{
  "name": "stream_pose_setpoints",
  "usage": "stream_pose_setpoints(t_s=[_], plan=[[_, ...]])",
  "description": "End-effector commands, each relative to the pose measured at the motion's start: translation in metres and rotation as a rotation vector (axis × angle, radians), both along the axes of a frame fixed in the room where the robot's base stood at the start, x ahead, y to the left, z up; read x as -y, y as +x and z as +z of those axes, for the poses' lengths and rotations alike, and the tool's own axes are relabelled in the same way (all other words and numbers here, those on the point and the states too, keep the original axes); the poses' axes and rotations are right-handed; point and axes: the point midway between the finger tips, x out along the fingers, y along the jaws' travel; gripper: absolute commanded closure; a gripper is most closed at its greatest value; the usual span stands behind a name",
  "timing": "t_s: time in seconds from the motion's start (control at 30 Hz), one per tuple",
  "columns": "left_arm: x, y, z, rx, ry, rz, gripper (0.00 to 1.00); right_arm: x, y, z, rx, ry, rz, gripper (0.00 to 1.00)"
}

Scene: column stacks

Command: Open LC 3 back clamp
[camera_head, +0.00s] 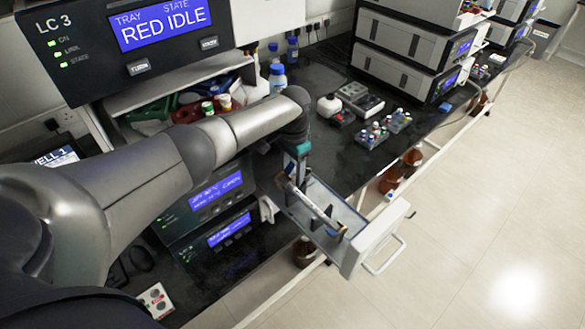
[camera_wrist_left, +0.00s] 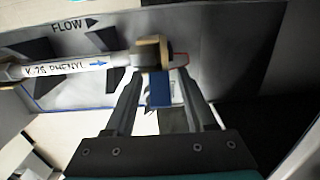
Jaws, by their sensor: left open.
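The LC 3 module (camera_head: 130,45) is at the upper left in the head view, its screen reading "RED IDLE". A drawer (camera_head: 376,238) is pulled out below, with a column (camera_head: 312,203) lying along it. My left gripper (camera_head: 298,176) points down over the drawer's inner end. In the left wrist view, the gripper (camera_wrist_left: 158,76) is open, its fingers close to a tan piece (camera_wrist_left: 152,54) at the end of the white column (camera_wrist_left: 75,68). Whether they touch it cannot be told. A blue piece (camera_wrist_left: 160,91) shows between the fingers. Dark brackets (camera_wrist_left: 104,41) stand beside the column. My right gripper is not in view.
The drawer's front has a white handle (camera_head: 386,257) over the aisle. Small vials in racks (camera_head: 372,136) and a blue-capped bottle (camera_head: 277,78) stand on the dark bench. More stacked instruments (camera_head: 405,45) are farther back. The floor at right is clear.

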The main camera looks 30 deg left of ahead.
Motion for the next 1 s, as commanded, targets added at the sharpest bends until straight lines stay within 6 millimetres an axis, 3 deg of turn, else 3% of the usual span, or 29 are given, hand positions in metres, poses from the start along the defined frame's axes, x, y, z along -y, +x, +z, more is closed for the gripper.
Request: stream_pose_setpoints(t_s=[0.27, 0.7, 1.0], plan=[[-0.001, 0.001, 0.029, 0.004, 0.0, 0.0, 0.45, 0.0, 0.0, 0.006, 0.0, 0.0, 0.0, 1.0], [0.001, 0.003, 0.127, 0.004, -0.001, -0.001, 0.45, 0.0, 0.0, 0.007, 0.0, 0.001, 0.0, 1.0], [0.001, 0.002, 0.152, 0.0, 0.0, 0.001, 0.45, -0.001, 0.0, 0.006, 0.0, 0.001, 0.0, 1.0]])
